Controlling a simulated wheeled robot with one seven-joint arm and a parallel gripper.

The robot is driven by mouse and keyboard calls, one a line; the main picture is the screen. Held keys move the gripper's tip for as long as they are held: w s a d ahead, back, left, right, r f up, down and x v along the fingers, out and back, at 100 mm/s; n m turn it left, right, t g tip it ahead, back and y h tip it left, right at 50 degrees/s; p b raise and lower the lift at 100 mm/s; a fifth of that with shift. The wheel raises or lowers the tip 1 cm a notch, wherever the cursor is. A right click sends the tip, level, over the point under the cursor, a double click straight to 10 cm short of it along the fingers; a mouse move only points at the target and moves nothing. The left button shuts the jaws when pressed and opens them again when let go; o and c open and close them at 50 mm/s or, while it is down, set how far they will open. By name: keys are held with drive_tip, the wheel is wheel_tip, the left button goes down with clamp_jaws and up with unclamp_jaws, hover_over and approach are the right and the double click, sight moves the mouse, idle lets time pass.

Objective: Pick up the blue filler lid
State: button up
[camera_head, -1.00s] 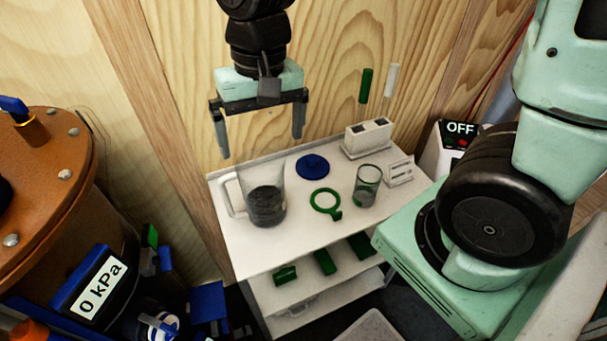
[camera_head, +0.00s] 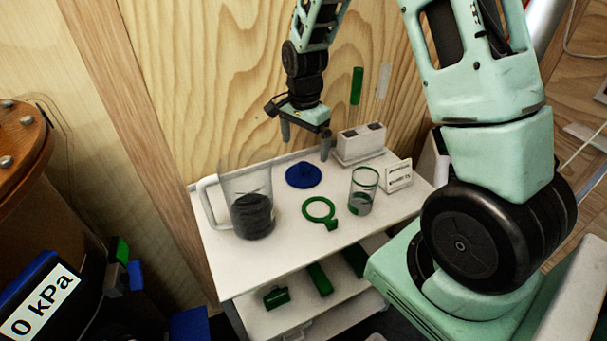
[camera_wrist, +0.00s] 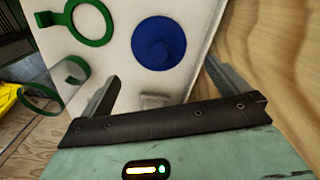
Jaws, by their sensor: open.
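The blue filler lid (camera_head: 303,175) is a round blue disc with a raised centre, lying on the white shelf top (camera_head: 290,240) near its back edge. In the wrist view the lid (camera_wrist: 158,43) lies beyond the fingertips, roughly between their lines. My gripper (camera_head: 306,150) is open and empty, above the back of the shelf, above and slightly right of the lid in the head view. Both of its fingers also show in the wrist view (camera_wrist: 165,85). They are apart from the lid, and nothing hides it.
A clear jug (camera_head: 248,205) with dark contents stands left of the lid. A green ring (camera_head: 320,210), a green-rimmed glass (camera_head: 363,190), a small sign (camera_head: 398,176) and a white holder (camera_head: 361,144) are nearby. The wooden wall (camera_head: 200,80) rises close behind.

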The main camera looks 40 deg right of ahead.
sight(303, 165)
drive_tip(key=f, duration=0.7)
drive_tip(key=shift+s+a+f, duration=0.1)
drive_tip(key=shift+a+f, duration=0.15)
drive_tip(key=shift+f, duration=0.05)
drive_tip(key=c, duration=0.8)
